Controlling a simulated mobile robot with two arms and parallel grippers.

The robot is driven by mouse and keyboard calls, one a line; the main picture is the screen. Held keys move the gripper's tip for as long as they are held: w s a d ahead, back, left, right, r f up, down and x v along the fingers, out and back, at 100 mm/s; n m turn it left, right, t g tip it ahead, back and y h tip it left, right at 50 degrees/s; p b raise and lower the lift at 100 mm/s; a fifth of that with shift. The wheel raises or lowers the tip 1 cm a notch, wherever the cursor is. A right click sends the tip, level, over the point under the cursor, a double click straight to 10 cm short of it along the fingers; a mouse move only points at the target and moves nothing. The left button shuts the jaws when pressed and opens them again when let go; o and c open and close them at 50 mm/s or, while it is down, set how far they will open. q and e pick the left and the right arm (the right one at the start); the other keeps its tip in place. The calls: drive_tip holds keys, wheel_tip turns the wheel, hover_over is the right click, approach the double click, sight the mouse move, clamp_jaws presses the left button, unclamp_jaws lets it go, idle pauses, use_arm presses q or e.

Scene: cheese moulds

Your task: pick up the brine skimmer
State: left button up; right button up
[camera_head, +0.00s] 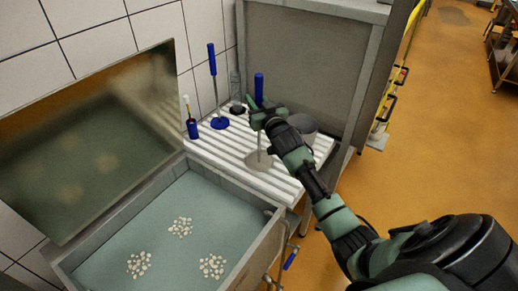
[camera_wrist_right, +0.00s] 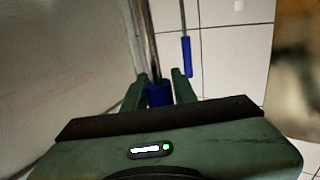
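The brine skimmer, as I take it, has a blue handle (camera_head: 259,86), a thin metal rod and a flat grey disc (camera_head: 258,160). It stands upright on the white slatted rack. My right gripper (camera_head: 264,107) is at the lower end of the handle and hides part of the rod. In the right wrist view the blue handle (camera_wrist_right: 158,94) lies between the two green fingers of the gripper (camera_wrist_right: 158,76). The fingers look open, with a small gap beside the handle; contact is not clear. My left gripper is in neither view.
A second blue-handled tool with a blue disc (camera_head: 219,122) stands to the left.

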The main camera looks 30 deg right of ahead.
clamp_jaws()
idle(1.0)
